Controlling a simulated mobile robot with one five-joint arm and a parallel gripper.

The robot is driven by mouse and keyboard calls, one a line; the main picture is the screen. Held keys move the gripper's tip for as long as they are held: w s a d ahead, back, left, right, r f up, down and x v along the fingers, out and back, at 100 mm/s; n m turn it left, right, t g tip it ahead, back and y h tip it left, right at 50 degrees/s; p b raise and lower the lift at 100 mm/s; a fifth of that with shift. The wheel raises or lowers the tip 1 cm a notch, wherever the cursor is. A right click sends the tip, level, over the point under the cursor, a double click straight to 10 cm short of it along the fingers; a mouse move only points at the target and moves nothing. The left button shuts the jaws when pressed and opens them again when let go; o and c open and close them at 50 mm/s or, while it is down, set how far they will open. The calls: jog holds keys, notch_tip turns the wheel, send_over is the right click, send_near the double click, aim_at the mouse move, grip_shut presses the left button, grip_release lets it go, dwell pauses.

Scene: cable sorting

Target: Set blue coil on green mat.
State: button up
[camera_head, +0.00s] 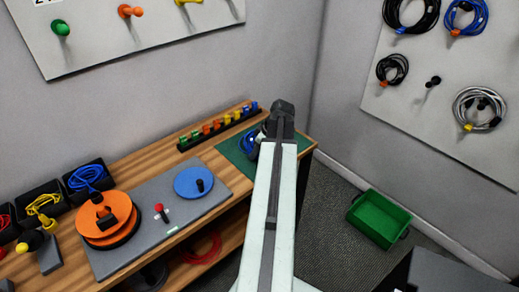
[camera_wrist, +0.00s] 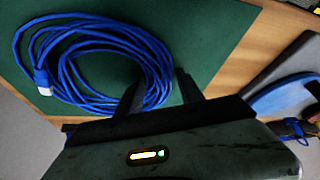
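The blue coil (camera_wrist: 95,22) lies on the green mat (camera_wrist: 215,45) in the wrist view, its pale connector at the left. In the head view, part of the blue coil (camera_head: 249,141) shows on the green mat (camera_head: 232,152), beside my arm. My gripper (camera_wrist: 160,80) is over the coil's near right side, its two dark fingers apart with blue strands showing between them. Whether the fingers touch the cable cannot be told. In the head view my arm hides the gripper and part of the mat.
The wooden bench (camera_head: 150,141) holds a rack of coloured pegs (camera_head: 218,125), a grey board with a blue disc (camera_head: 193,183) and an orange reel (camera_head: 105,215), and black bins of cables. A green crate (camera_head: 380,218) stands on the floor at right. Cable coils hang on the right wall board.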

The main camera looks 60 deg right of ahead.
jog(key=shift+r+p, duration=0.3)
jog(key=p+v, duration=1)
jog(key=v, duration=0.1)
jog(key=shift+s+r+p, duration=0.25)
jog(key=shift+r+p, duration=0.1)
